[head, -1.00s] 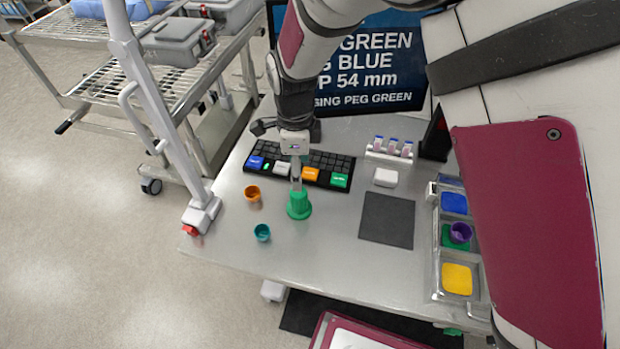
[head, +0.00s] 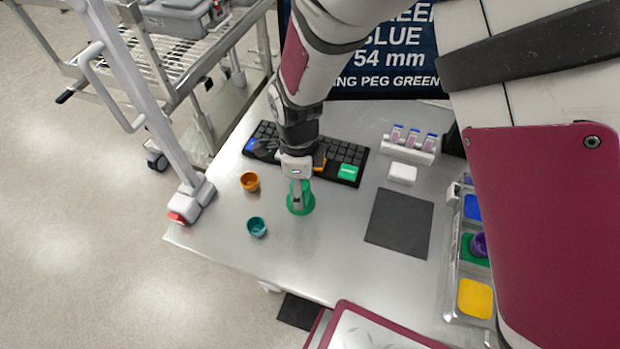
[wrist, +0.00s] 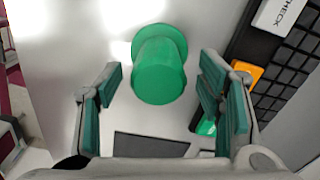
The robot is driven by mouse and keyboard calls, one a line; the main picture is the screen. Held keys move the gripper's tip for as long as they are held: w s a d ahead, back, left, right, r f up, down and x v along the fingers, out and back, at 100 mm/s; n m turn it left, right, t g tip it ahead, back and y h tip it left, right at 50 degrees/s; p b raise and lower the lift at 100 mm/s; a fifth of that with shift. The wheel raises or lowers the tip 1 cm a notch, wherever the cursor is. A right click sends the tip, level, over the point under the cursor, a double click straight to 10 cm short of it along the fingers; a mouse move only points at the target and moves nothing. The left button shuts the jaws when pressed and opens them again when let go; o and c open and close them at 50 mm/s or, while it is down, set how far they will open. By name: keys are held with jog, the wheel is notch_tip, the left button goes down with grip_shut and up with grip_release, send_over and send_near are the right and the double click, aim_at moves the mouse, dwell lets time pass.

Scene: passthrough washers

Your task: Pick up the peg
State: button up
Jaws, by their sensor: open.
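The green peg (head: 308,205), with a wide flange at its base, stands upright on the metal table. My gripper (head: 298,194) is over it, pointing down, and hides part of it in the head view. In the wrist view the peg (wrist: 158,75) shows its round top between the two open, green-padded fingers (wrist: 161,80). There is a gap on both sides, and the peg sits slightly beyond the fingers toward the top of the picture.
An orange cup (head: 250,181) and a teal cup (head: 257,227) stand left of the peg. A keyboard (head: 345,153) lies behind it. A dark mat (head: 399,223), a white block (head: 402,173), a vial rack (head: 409,148) and a tray with coloured pads (head: 452,290) are to the right.

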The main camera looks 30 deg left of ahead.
jog(key=shift+s+f, duration=0.1)
jog(key=c, duration=1.2)
jog(key=shift+r, duration=0.2)
jog(key=shift+c, duration=0.2)
